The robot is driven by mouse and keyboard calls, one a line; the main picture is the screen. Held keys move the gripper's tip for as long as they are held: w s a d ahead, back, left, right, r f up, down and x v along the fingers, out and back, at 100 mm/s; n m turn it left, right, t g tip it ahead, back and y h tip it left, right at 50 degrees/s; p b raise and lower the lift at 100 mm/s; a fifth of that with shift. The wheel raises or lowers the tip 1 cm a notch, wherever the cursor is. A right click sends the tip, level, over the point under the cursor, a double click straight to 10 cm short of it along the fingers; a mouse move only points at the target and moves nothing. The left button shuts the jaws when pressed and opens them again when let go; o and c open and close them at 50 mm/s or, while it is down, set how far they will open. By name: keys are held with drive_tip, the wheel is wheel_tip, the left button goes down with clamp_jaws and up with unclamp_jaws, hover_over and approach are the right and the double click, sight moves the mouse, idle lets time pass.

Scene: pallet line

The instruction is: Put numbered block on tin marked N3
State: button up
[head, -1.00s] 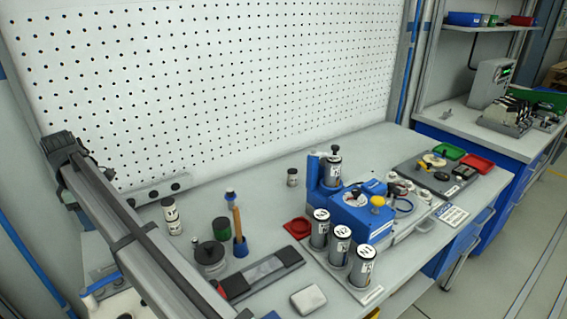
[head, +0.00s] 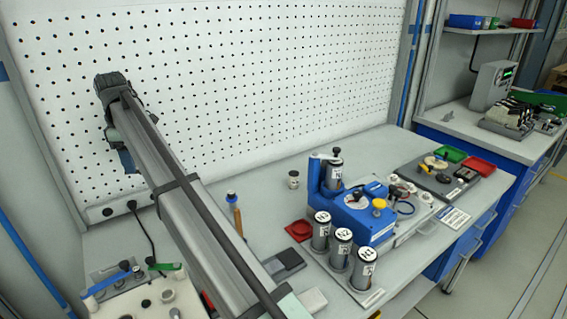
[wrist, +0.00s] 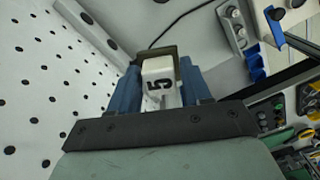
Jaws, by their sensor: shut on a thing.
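My gripper (wrist: 160,78) is shut on a white numbered block (wrist: 157,69) in the wrist view. The block carries a black mark that looks like a 5, turned sideways, and sits between the two blue fingers. In the head view my gripper (head: 126,160) hangs at the left, in front of the pegboard; the block cannot be made out there. I cannot surely read which is N3.
A blue machine (head: 352,217) with another tin (head: 334,171) stands behind the row. A red dish (head: 299,230), a small white jar (head: 293,180) and a wooden-handled tool (head: 237,215) are nearby. My arm crosses the left bench and hides part of it. The back middle is fairly clear.

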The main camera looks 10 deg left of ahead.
drive_tip(key=w+d+m, duration=0.7)
drive_tip(key=w+d, duration=2.1)
drive_tip(key=w, duration=0.1)
drive_tip(key=w+d+m, duration=0.2)
drive_tip(key=w+d, duration=0.2)
drive_tip(key=d, duration=0.5)
drive_tip(key=w+d+m, duration=0.2)
drive_tip(key=w+d, duration=0.2)
drive_tip(key=d, duration=0.5)
drive_tip(key=w+d+m, duration=0.2)
drive_tip(key=w+d, duration=0.2)
drive_tip(key=d, duration=0.6)
drive_tip(key=shift+w+d+f, duration=0.1)
drive_tip(key=shift+f, duration=7.4)
drive_tip(key=shift+f, duration=0.1)
drive_tip(key=o, duration=1.1)
